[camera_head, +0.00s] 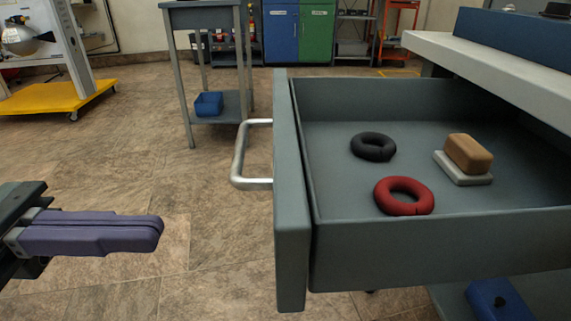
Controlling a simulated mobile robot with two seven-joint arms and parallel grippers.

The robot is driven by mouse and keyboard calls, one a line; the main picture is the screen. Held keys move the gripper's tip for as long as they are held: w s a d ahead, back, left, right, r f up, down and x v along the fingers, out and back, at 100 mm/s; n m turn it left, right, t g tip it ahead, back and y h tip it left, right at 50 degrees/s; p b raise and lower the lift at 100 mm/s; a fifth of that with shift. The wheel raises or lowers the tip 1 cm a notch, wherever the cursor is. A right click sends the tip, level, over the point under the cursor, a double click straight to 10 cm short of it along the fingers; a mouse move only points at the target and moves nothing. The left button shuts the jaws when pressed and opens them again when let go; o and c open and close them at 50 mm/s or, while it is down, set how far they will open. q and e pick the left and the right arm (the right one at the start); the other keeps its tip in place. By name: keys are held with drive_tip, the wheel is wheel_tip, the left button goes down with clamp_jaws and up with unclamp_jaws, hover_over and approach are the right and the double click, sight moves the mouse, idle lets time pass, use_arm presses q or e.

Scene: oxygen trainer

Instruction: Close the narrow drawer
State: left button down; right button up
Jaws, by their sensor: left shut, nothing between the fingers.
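The narrow drawer (430,243) is grey and stands open, pulled out to the left from under a light worktop. Its front panel (291,200) faces left and carries a silver bar handle (239,155). Inside lie a black ring (373,147), a red ring (404,196) and a brown block (468,153) on a pale base. My left gripper (160,232) has purple fingers and is shut and empty. It is left of the drawer front and lower in the picture than the handle, apart from both. My right gripper is not in view.
The worktop (490,70) overhangs the drawer at the right. A small grey table (204,17) with a blue bin (208,104) stands behind. A yellow-based stand (58,96) is at the far left. Tiled floor (210,260) shows between my left gripper and the drawer front.

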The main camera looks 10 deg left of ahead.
use_arm(q)
drive_tip(key=x, duration=0.8)
drive_tip(key=shift+d, duration=0.15)
drive_tip(key=b, duration=0.6)
approach(553, 217)
drive_tip(key=w+d+f, duration=0.1)
drive_tip(key=w+d, duration=0.1)
drive_tip(key=d, duration=0.2)
drive_tip(key=w+d+f, duration=0.1)
drive_tip(key=w+d, duration=0.1)
drive_tip(key=d, duration=0.2)
drive_tip(key=w+d, duration=0.2)
drive_tip(key=d, duration=0.3)
drive_tip(key=shift+w+f, duration=0.25)
drive_tip(key=shift+f, duration=0.15)
drive_tip(key=shift+w+d, duration=0.1)
drive_tip(key=shift+d, duration=0.3)
drive_tip(key=shift+a+f, duration=0.15)
